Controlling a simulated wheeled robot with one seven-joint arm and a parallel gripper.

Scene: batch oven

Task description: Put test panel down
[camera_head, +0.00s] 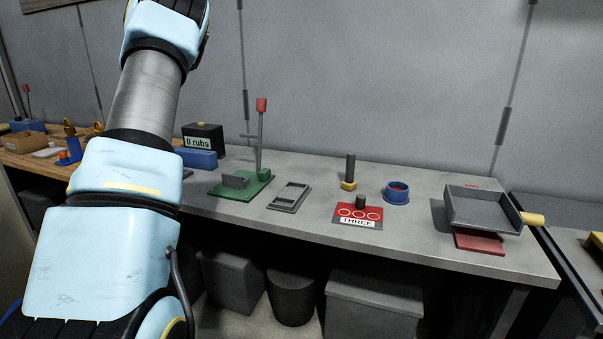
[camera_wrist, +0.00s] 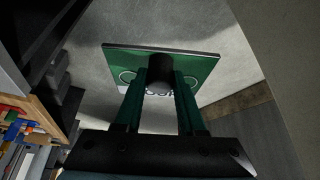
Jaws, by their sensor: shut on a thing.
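My gripper (camera_wrist: 160,100) shows in the wrist view with its two fingers closed on the dark round knob (camera_wrist: 160,70) of a green panel (camera_wrist: 205,68). The panel is flat and square-edged, with pale ring marks and a white label mostly hidden behind the knob and fingers. A plain grey surface lies beyond it; I cannot tell whether the panel touches it. In the head view my arm crosses the left side, and neither the gripper nor the green panel shows. A red panel (camera_head: 372,213) with a dark knob, ring marks and the label "THREE" lies on the grey bench.
The grey bench (camera_head: 420,246) also carries a green stand (camera_head: 240,188), a grey frame (camera_head: 289,197), a yellow-based post (camera_head: 350,172), a blue ring (camera_head: 397,192) and a grey tray (camera_head: 482,211). A box reading "0 rubs" (camera_head: 204,139) stands at left. Bins fill the space underneath.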

